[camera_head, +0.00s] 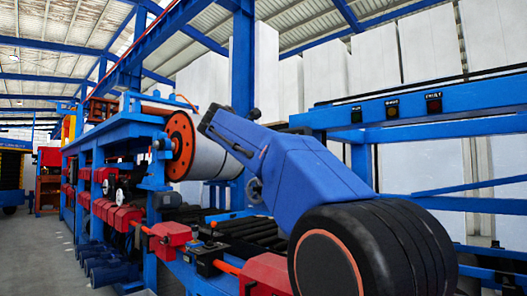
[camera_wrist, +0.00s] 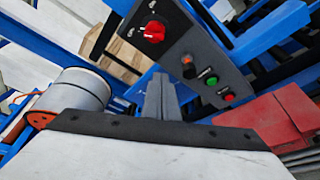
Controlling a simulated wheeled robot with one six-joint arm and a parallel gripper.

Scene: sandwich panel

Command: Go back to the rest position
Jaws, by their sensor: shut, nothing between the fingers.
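My gripper (camera_wrist: 160,84) shows in the wrist view as two grey fingers close together, with nothing visible between them. Behind and beside the fingers is a dark control panel (camera_wrist: 185,65). It carries a red rotary knob (camera_wrist: 153,31), a green button (camera_wrist: 208,76) and other red or orange buttons. I cannot tell how far the fingertips are from the panel, and I see no clear contact. In the head view, my blue arm reaches up and left from the lower right. My fingers cannot be made out there.
A white roll with an orange end disc (camera_head: 181,146) stands behind my arm. Red machine blocks (camera_head: 168,238) line a blue frame. A blue beam (camera_head: 460,92) with small indicators, one labelled FAULT (camera_head: 433,102), crosses the right. Floor (camera_head: 35,250) is open at left.

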